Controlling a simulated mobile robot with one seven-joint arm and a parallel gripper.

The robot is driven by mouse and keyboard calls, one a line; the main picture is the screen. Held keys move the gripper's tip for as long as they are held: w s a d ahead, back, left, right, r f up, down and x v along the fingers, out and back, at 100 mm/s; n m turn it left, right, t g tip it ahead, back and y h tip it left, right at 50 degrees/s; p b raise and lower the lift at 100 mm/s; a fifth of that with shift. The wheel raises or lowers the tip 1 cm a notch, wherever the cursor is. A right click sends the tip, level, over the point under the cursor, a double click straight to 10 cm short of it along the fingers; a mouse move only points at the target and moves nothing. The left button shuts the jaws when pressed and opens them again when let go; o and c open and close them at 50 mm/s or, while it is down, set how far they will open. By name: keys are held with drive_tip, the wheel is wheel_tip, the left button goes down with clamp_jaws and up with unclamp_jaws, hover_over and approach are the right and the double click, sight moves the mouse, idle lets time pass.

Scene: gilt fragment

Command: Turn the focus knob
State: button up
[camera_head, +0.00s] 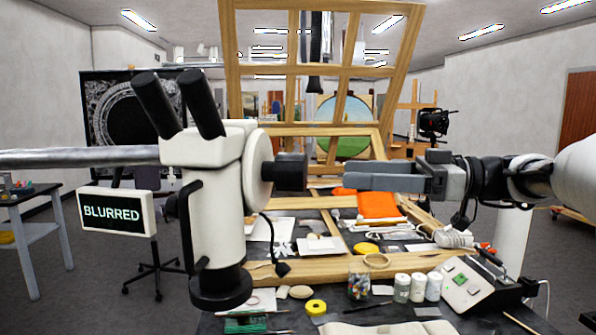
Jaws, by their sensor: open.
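A white stereo microscope (216,205) with two black eyepieces stands at the left of centre. Its focus knob (291,172), a black cylinder, sticks out to the right from a round white housing. A small sign (112,212) at the microscope's left reads "BLURRED". My gripper (352,178) comes in from the right, with its grey fingers pointing left at about the knob's height. A visible gap separates the fingertips from the knob. The gripper is open and nothing shows between its fingers. The fingers overlap in this view, so the width of their opening is hard to judge.
A wooden frame (412,75) rises behind the worktable. Below the arm lie an orange cloth (378,204), white jars (418,287), a glass of coloured bits (359,283), yellow tape (315,307) and a control box (466,284). A grey bar (80,157) extends left from the microscope.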

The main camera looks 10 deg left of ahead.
sight(306, 172)
drive_tip(key=a+p, duration=0.1)
drive_tip(key=a, duration=1)
drive_tip(key=shift+w+a, duration=0.1)
drive_tip(key=c, duration=1.1)
drive_tip(key=shift+o, duration=0.2)
drive_tip(key=shift+m, duration=0.3)
drive_tip(key=shift+f+m+b, duration=0.1)
drive_tip(key=shift+m+b, duration=0.45)
drive_tip(key=shift+m, duration=0.25)
drive_tip(key=shift+w+m, duration=0.1)
drive_tip(key=shift+m, duration=1.7)
